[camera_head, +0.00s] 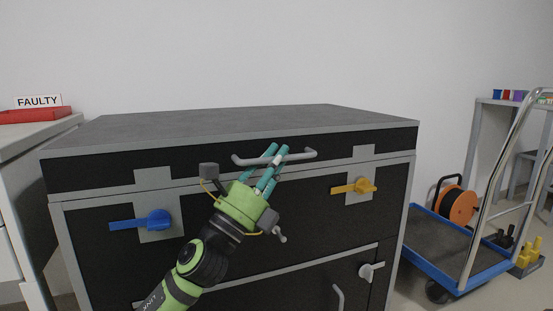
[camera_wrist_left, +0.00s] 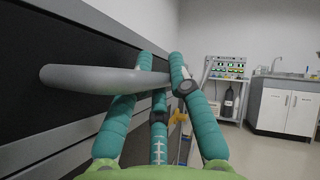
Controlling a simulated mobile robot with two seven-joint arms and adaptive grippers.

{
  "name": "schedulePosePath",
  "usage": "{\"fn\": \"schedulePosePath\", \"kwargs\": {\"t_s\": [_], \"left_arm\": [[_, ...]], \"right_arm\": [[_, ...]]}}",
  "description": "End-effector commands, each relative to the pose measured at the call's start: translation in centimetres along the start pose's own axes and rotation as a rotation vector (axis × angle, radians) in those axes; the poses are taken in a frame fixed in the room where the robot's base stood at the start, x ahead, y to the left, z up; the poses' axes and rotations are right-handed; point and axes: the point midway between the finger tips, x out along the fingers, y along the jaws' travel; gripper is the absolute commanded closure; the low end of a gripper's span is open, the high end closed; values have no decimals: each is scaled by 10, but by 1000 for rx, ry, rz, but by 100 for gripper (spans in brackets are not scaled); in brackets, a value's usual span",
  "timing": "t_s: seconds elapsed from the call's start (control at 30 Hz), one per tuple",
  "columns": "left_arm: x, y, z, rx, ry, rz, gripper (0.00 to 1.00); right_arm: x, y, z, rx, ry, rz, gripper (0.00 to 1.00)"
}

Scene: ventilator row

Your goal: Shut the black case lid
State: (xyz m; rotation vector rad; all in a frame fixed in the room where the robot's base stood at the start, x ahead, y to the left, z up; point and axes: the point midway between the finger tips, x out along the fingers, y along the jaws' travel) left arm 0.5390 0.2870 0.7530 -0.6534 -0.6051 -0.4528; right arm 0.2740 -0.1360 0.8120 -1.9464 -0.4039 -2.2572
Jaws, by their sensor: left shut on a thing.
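The black case (camera_head: 235,230) stands in front of me with grey edges. Its lid (camera_head: 230,122) lies flat on top, level with the case rim; a thin seam shows between them. A grey bar handle (camera_head: 300,155) is on the lid's front and also shows in the left wrist view (camera_wrist_left: 85,79). My left gripper (camera_head: 275,160) is shut on this handle, its teal fingers around the bar. A blue latch (camera_head: 155,221) at the left and a yellow latch (camera_head: 362,186) at the right sit on the case front, both lying sideways. My right gripper is out of view.
A blue-edged trolley (camera_head: 440,262) stands at the right, near an orange cable reel (camera_head: 460,207). At the left, a cabinet (camera_head: 25,143) bears a red tray (camera_head: 35,115) and a FAULTY sign (camera_head: 39,101). The lid's top is bare.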

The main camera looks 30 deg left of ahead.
Motion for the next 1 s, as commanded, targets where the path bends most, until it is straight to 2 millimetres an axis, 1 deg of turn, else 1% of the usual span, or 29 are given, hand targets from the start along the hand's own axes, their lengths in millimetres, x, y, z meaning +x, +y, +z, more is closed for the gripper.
{"fn": "schedulePosePath", "kwargs": {"t_s": [0.03, 0.07, 0.1, 0.13, 0.43, 0.57, 0.67, 0.77, 1.0], "left_arm": [[-4, 0, -12, -15, 23, -3, 100], [-4, 0, -12, -15, 23, -3, 100], [-4, 0, -12, -14, 22, -3, 66], [-4, 0, -12, -14, 22, -3, 56], [-3, 1, -7, -7, 14, 0, 56], [-7, 1, -7, -8, 14, 0, 56], [-16, 2, -8, -9, 15, 2, 56], [-31, 2, -8, -7, 16, 4, 56], [-75, 2, -7, -11, 15, 5, 56]], "right_arm": [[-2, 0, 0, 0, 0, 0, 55], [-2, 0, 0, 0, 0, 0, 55], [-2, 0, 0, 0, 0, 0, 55], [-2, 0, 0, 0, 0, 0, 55], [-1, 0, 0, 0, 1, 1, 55], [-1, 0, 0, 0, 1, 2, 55], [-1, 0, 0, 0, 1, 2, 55], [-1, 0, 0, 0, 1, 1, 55], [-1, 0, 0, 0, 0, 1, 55]]}}
